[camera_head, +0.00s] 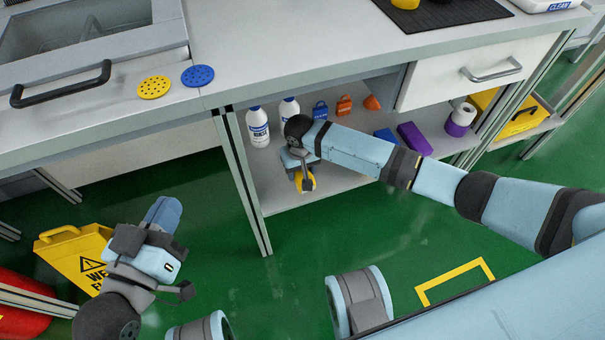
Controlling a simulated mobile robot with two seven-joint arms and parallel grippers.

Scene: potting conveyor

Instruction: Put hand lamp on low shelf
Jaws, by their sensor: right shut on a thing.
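My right gripper (303,174) reaches into the low shelf (277,199) near its left front edge. It is shut on a small yellow thing, which I take to be the hand lamp (306,184). The gripper and wrist hide most of the lamp. The lamp is low over the shelf board, and I cannot tell whether it touches it. My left gripper (162,225) is low over the green floor at the left, away from the shelf. A blue slab-like shape shows at its tip, and its finger opening is not clear.
White bottles (258,127), a blue padlock-like item (320,110), an orange one (344,105), an orange cone (372,102) and a purple block (414,138) stand farther back on the shelf. A shelf post (243,180) is left of my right gripper. A yellow floor sign (77,252) is beside my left gripper.

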